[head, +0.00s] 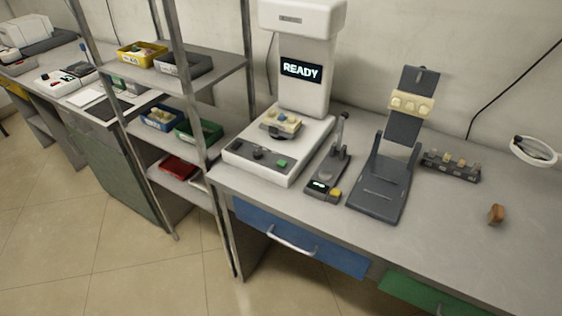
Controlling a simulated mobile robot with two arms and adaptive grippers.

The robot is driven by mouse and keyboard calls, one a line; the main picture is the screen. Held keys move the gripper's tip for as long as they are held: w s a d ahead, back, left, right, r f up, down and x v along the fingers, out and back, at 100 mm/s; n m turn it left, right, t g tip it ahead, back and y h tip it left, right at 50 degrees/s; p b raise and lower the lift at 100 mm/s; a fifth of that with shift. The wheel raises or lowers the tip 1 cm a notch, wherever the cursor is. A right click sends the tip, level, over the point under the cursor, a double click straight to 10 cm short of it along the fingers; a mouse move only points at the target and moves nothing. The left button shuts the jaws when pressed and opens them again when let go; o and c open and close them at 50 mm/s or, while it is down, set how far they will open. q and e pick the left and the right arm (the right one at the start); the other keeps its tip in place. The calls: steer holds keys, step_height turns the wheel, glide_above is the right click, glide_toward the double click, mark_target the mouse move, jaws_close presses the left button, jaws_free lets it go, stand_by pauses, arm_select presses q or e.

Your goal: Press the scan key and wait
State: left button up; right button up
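A white scanner (318,103) stands on the bench, with a dark display (301,70) reading "READY". On its base, a holder (277,132) carries a light yellowish piece with a blue spot (283,121). The base front has a dark knob (259,154) and a green key (281,163); I cannot read a label to tell whether this is the scan key. Nothing touches the scanner. Neither of my grippers is in view.
Right of the scanner stand a small device (323,174) with a lever and yellow key, a dark stand (384,188) holding a cream piece, and a dark block rack (451,165). A brown piece (496,214) lies farther right. A metal shelf (200,84) with bins stands left.

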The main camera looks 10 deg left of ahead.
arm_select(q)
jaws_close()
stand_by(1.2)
